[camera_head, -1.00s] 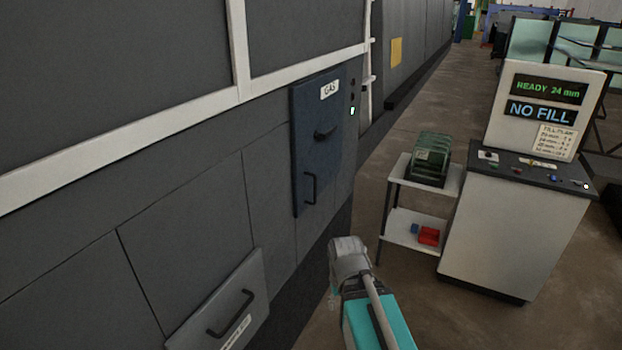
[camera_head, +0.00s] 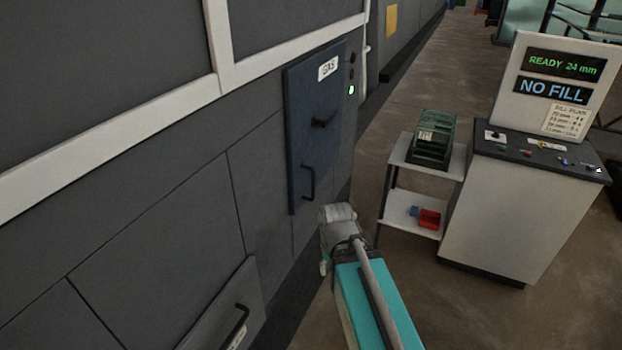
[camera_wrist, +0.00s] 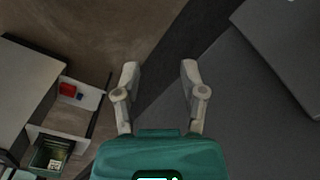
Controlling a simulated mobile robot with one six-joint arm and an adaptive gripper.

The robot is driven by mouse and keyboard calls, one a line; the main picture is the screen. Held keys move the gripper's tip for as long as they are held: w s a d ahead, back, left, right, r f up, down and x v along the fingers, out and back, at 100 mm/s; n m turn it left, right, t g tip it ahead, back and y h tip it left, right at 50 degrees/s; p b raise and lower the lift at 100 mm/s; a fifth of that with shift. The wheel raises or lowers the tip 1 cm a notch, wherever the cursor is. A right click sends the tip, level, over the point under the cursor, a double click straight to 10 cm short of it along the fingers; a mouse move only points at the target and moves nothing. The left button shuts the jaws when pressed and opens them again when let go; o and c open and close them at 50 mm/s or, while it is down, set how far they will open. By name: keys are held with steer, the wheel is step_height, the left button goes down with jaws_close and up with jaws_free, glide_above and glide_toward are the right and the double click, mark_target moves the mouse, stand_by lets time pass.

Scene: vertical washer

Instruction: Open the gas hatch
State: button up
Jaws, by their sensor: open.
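The gas hatch (camera_head: 313,130) is a dark blue panel on the grey machine wall, marked with a white "GAS" label (camera_head: 328,68). It looks closed. It has a knob-like dark latch (camera_head: 324,121) at mid height and a dark bar handle (camera_head: 309,183) near its lower edge. In the wrist view my gripper (camera_wrist: 159,70) is open and empty, its two fingers apart over the floor and the machine's base. In the head view my arm reaches up from the bottom, its end just below and right of the hatch, apart from it. The fingertips are not clear there.
A white two-shelf cart (camera_head: 396,158) with a green crate (camera_head: 433,138) and a red bin (camera_head: 429,219) stands right of my arm. Beside it is a console (camera_head: 520,210) reading "NO FILL". A lower grey panel (camera_head: 222,318) with a handle juts out at bottom left.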

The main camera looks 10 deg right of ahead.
stand_by(0.3)
steer(key=w+n+t+y+b, duration=0.2)
steer(key=w+n+y+b, duration=0.4)
steer(key=w+y, duration=0.5)
steer(key=w+d+r+n+t+y+b, duration=0.4)
steer(key=w+d+r+n, duration=0.3)
steer(key=w+d, duration=0.5)
steer(key=shift+w+d+r+t+y+b, duration=0.15)
steer(key=shift+d+r+t+y+b, duration=0.25)
steer(key=shift+t+y, duration=0.35)
glide_above(313, 196)
steer(key=shift+w, duration=0.35)
